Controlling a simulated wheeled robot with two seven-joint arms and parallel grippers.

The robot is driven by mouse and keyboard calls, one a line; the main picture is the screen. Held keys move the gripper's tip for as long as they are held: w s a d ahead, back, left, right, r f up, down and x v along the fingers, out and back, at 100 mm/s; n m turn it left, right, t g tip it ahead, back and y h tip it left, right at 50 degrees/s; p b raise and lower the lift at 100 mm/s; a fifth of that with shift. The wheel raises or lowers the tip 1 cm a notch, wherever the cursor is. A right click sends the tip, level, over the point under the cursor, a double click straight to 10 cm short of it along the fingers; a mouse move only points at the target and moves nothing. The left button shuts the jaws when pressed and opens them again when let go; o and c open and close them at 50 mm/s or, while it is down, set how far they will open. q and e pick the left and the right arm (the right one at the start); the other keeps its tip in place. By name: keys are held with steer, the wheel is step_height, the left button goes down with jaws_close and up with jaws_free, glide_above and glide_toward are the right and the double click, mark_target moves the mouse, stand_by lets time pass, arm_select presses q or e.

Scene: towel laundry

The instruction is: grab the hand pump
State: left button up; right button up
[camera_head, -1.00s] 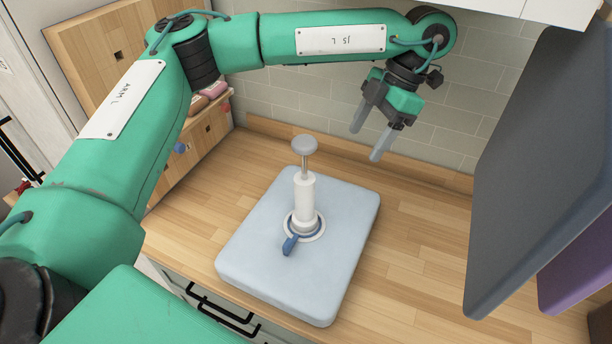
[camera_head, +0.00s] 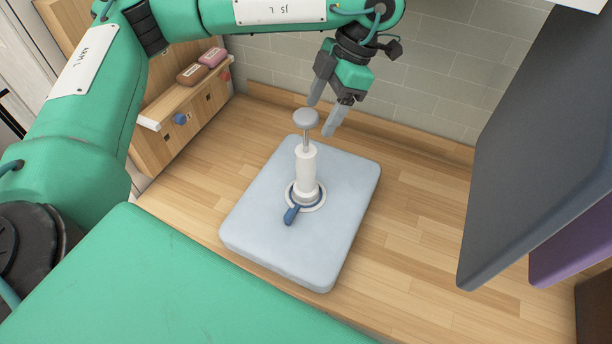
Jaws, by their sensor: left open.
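The hand pump (camera_head: 306,170) stands upright on a pale blue folded towel-like pad (camera_head: 250,229) on the wooden counter. It has a white cylinder, a thin rod with a round grey knob (camera_head: 306,117) on top, and a white ring base with a blue lever (camera_head: 292,213). My left gripper (camera_head: 322,119) is open and points downward, close to the knob in the picture, with nothing between its fingers. I cannot tell whether a finger touches the knob. My right gripper is not in view.
Dark grey (camera_head: 535,150) and purple (camera_head: 575,245) panels hang at the right. A wooden shelf unit (camera_head: 165,113) with brown (camera_head: 192,75) and pink (camera_head: 213,57) bars stands at the left. A tiled wall (camera_head: 440,75) closes the back. Bare counter (camera_head: 420,225) lies right of the pad.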

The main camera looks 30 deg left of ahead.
mark_target(305, 115)
arm_select(q)
steer(key=shift+s+a, duration=0.3)
steer(key=shift+s, duration=0.05)
steer(key=shift+s+a+f+p, duration=0.25)
steer(key=shift+s+a+p, duration=0.2)
steer(key=shift+s, duration=0.05)
steer(key=shift+s+a+f+p, duration=0.25)
steer(key=shift+s+a+p, duration=0.15)
steer(key=shift+s+a, duration=0.1)
steer(key=shift+s+a+f, duration=0.1)
steer(key=shift+f, duration=0.5)
steer(key=shift+f+p, duration=0.3)
steer(key=shift+a, duration=0.1)
steer(key=shift+c, duration=0.5)
jaws_close()
